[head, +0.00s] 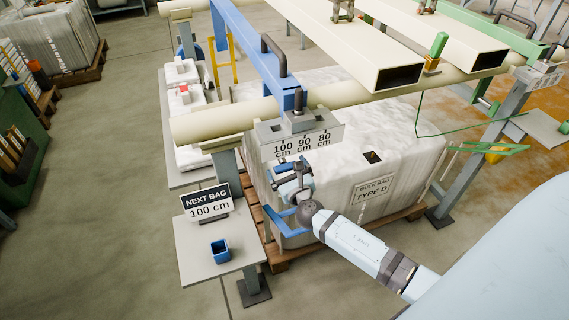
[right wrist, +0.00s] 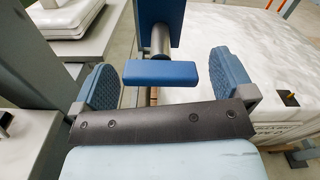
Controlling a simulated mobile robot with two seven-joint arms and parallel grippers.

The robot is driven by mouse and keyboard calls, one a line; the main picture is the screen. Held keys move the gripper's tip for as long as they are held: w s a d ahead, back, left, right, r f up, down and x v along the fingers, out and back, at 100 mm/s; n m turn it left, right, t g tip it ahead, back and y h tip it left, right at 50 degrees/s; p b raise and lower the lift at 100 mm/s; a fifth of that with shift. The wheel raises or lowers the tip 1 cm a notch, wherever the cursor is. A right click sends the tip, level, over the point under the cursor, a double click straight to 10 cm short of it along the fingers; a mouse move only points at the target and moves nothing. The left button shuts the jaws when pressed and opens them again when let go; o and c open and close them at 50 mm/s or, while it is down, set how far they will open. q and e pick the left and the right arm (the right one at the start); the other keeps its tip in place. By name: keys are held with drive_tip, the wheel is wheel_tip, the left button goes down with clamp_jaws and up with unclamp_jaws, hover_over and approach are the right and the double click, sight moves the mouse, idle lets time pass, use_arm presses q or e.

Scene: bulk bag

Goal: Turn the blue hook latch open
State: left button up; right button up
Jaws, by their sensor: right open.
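In the right wrist view the blue latch piece (right wrist: 160,73) is a flat bar on a short metal shaft below a blue plate. It lies crosswise between the two blue finger pads of my right gripper, with a gap on each side. In the head view my right gripper (head: 293,174) is open, below the grey block with the cm marks, in front of the white bag. It hides most of the latch there, so I cannot tell how the latch is turned. My left gripper is not in view.
The blue beam (head: 245,45) with a dark handle runs above. A cream tube (head: 212,124) crosses beneath it. The white bulk bag (head: 340,160) stands on a pallet.

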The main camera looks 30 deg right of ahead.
drive_tip(key=shift+x, duration=1.15)
drive_tip(key=c, duration=0.9)
drive_tip(key=shift+o, duration=0.2)
drive_tip(key=shift+f+m+b, duration=0.15)
drive_tip(key=shift+m+b, duration=0.2)
drive_tip(key=shift+m, duration=0.05)
drive_tip(key=shift+m+b, duration=0.35)
drive_tip(key=shift+m, duration=0.65)
drive_tip(key=o, duration=0.9)
drive_tip(key=shift+c, duration=0.2)
